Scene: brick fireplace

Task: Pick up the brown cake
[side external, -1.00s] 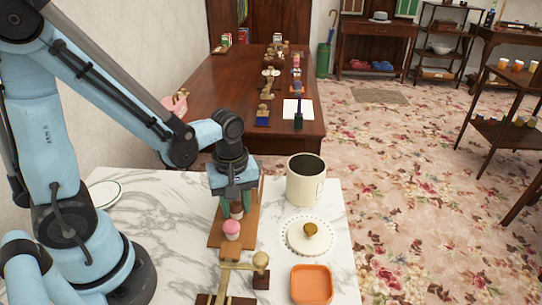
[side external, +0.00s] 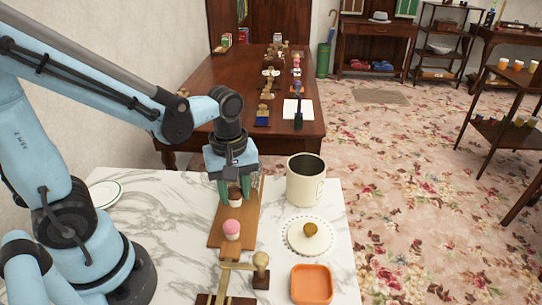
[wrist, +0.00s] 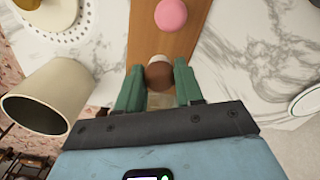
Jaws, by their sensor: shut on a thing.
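The brown cake (side external: 235,191) is a small cupcake with a brown top and a pale cup. It is between the green fingers of my gripper (side external: 234,197), which is shut on it, above the far part of the wooden board (side external: 218,237). In the wrist view the cake's brown top (wrist: 159,72) shows between the two fingertips (wrist: 157,82). The fingers hide part of its sides. I cannot tell exactly how high it is above the board.
A pink cupcake (side external: 231,228) stands on the board nearer the camera. A cream pot (side external: 305,182), a white doily plate (side external: 296,244) with a small golden item, and an orange dish (side external: 312,285) are to the right.

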